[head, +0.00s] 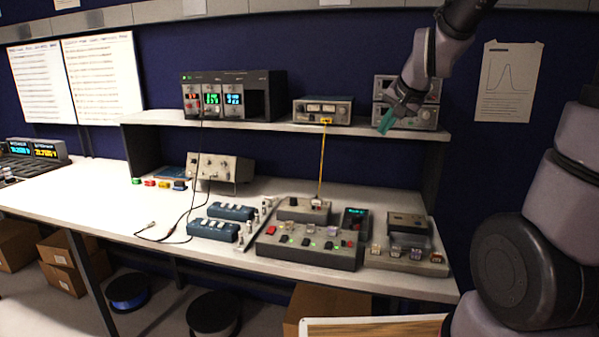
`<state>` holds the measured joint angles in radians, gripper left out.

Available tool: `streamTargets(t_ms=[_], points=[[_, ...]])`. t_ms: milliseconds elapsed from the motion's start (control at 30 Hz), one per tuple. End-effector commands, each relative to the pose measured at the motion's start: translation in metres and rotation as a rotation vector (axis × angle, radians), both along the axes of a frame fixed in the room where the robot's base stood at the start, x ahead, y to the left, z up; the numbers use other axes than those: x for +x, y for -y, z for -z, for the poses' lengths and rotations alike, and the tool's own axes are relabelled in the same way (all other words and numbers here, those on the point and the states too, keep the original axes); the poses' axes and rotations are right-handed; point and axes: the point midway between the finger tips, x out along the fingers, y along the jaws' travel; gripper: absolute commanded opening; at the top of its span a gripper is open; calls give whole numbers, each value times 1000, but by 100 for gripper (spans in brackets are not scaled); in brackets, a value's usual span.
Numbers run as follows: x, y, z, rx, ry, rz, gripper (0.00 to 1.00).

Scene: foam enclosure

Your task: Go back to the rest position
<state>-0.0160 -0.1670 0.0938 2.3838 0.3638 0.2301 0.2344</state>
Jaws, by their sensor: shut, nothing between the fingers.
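My gripper (386,121) is at the upper right in the head view, in front of the right end of the shelf. Its fingertips look teal and point down and to the left. They are together with nothing visible between them. My gripper overlaps the grey stacked instruments (428,117) in the picture and hides part of them. I cannot tell whether it touches them. My arm comes down from the top edge, and large links of it fill the right side.
A shelf (268,125) holds a black rack with lit displays (258,95) and a small meter box (323,111). The bench (95,205) below carries a grey button console (310,250), blue switch boxes (213,229) and cables. The bench's left part is mostly clear.

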Motion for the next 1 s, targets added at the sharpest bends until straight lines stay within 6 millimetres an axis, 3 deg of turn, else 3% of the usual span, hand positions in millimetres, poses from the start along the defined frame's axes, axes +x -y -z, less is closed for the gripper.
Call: streamTargets(t_ms=[33, 200, 400, 500, 667, 1000], points=[[-19, 3, -17, -9, 6, -21, 0], [-90, 13, -50, -50, -22, -94, 0], [-162, 25, -66, -89, -57, -149, 0], [-184, 29, -68, -99, -70, -164, 0], [-198, 31, -67, -105, -82, -171, 0], [-198, 31, -67, -105, -82, -172, 0]])
